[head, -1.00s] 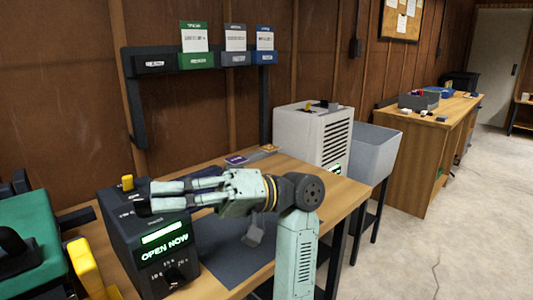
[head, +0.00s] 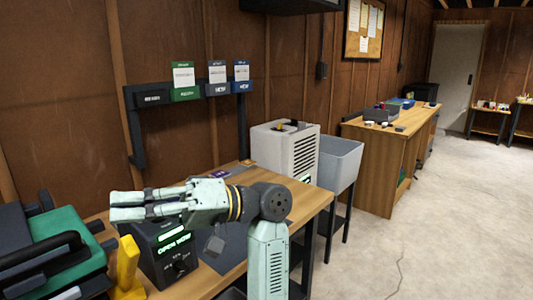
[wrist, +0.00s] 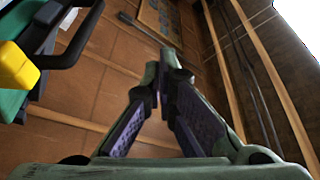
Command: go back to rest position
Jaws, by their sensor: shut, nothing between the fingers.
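My gripper (head: 118,206) is raised at the end of my bent arm, pointing left in the head view. It is over the left end of the wooden workbench (head: 308,203), in front of and above the black box with the lit green display (head: 174,245). In the wrist view the fingers (wrist: 163,62) come together at their tips with nothing between them. The wood-panelled wall and floor-like brown surface show beyond them. My gripper hides the upper part of the black box.
A green-and-black machine (head: 65,245) with a yellow part (head: 127,265) stands close at the left. A white louvred unit (head: 286,150) and a grey bin (head: 341,160) stand at the right. A wall rack (head: 152,97) holds cards. The floor (head: 440,220) at the right is clear.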

